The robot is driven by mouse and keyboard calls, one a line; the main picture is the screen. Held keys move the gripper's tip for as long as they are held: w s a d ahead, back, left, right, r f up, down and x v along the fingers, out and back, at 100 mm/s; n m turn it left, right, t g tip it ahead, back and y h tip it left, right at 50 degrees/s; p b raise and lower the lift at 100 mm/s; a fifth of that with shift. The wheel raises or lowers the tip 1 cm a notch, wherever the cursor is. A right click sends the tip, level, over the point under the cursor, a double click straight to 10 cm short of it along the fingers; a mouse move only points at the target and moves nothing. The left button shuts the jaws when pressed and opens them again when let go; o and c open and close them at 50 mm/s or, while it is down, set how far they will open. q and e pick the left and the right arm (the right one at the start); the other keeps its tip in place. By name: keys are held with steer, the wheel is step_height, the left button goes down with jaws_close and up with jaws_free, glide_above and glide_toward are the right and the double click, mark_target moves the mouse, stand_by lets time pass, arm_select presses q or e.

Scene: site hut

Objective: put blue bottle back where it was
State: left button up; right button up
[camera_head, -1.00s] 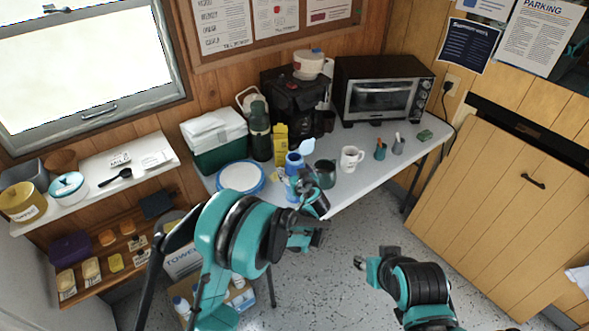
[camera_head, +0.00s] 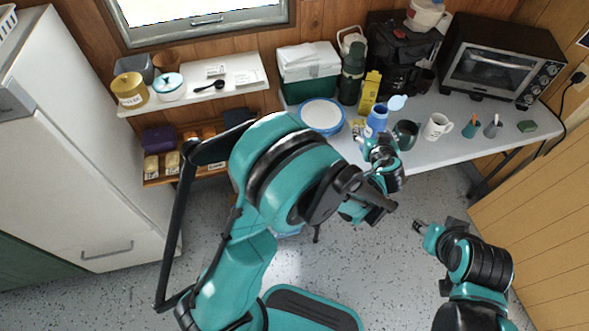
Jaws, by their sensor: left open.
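The blue bottle (camera_head: 376,120) stands upright near the front edge of the white table (camera_head: 445,153), right of a blue-rimmed white plate. A pale blue rounded piece (camera_head: 397,102) shows beside its top; I cannot tell if it belongs to the bottle. My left gripper (camera_head: 374,143) is open at the bottle's near side and hides its lower part. I cannot tell whether its fingers are around the bottle or touching it. My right gripper (camera_head: 419,227) is over the floor in front of the table, away from the bottle; its jaw opening is unclear.
A dark green mug (camera_head: 406,134) stands close right of the bottle, then a white mug (camera_head: 437,126). The plate (camera_head: 322,115) is left, a yellow carton (camera_head: 370,92) behind. A toaster oven (camera_head: 500,62) is back right. Shelves (camera_head: 205,91) are left.

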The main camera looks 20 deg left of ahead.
arm_select(q)
steer(key=s+a+r+m+g+h, duration=0.1)
steer(key=s+a+r+g, duration=0.15)
steer(key=s+a, duration=0.6)
steer(key=s+a+r+g, duration=0.2)
steer(key=s+a+r, duration=0.2)
steer(key=s+a, duration=0.45)
steer(key=s+f+m+h, duration=0.1)
steer(key=s+h, duration=0.1)
steer(key=s, duration=0.9)
steer(key=shift+a+m+g, duration=0.2)
steer(key=shift+m+g, duration=0.1)
steer(key=shift+g, duration=0.05)
steer(key=shift+s, duration=0.1)
